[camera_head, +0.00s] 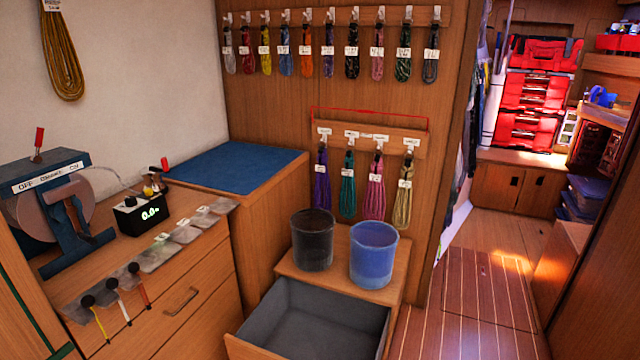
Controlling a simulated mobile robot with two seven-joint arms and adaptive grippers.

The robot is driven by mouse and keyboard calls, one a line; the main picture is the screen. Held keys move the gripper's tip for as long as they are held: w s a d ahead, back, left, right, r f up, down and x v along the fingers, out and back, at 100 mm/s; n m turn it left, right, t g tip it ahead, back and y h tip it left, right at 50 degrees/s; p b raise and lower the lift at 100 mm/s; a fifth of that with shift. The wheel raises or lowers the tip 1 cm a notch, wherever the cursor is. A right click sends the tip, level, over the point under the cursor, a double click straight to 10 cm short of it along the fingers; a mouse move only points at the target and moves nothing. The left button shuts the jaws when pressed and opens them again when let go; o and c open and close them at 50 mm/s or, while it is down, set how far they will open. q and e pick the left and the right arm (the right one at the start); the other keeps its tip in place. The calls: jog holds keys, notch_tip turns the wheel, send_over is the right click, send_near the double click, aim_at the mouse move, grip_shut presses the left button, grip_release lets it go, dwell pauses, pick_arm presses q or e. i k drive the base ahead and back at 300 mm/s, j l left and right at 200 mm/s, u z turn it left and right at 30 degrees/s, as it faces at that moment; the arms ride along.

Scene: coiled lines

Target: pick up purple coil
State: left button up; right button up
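The purple coil (322,187) hangs at the left end of a short lower rack (370,133) on the wooden wall, with a white tag near its top. A teal coil (348,190), a pink coil (375,192) and a beige coil (403,198) hang to its right on the same rack. The lower end of the purple coil is close above the black bucket and may be partly hidden behind it. Neither of my grippers shows in this view.
A black bucket (312,240) and a blue bucket (373,255) stand below the rack. In front is an open grey-lined drawer (310,335). A blue-topped cabinet (235,165) stands left. Several tagged coils hang above. The striped floor (450,335) at right is clear.

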aim_at(322, 173)
jog(key=i+l+u, duration=0.15)
jog(key=l, duration=0.2)
jog(key=i+l+u, duration=0.3)
jog(key=l, duration=0.4)
jog(key=i+l+u, duration=0.1)
jog(key=l, duration=0.3)
jog(key=i+l+u, duration=0.15)
jog(key=l, duration=0.3)
jog(key=i+l+u, duration=0.15)
jog(key=l, duration=0.25)
jog(key=i+l+u, duration=0.15)
jog(key=l, duration=0.3)
